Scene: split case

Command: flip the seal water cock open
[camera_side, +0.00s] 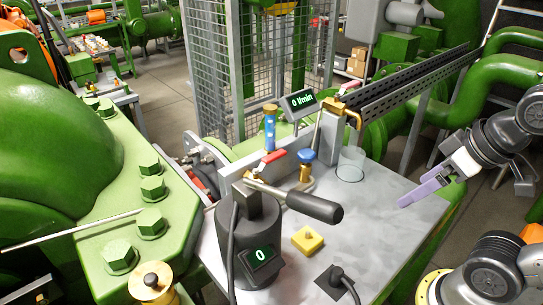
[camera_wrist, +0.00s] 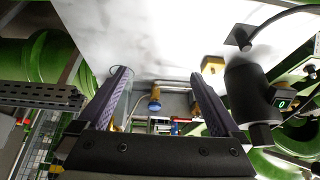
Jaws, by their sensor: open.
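In the side view, a red lever (camera_side: 268,160) sits on a small brass valve left of a blue-knobbed brass valve (camera_side: 306,160). A second red lever (camera_side: 350,86) is on the brass pipe (camera_side: 352,107) at the post. I cannot tell for certain which one is the seal water cock. My gripper (camera_side: 425,190), with purple fingers, is over the right part of the grey table, well right of both levers. In the wrist view my gripper (camera_wrist: 166,80) is open and empty. The blue knob (camera_wrist: 154,104) and a small red part (camera_wrist: 175,128) show between the fingers.
A black cylinder with a handle (camera_side: 315,206) and display stands on the table (camera_side: 375,215). A yellow block (camera_side: 307,239), a cable plug (camera_side: 337,276) and a clear cup (camera_side: 351,164) are nearby. The flow display (camera_side: 298,104) reads 0 l/min. The table's right part is clear.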

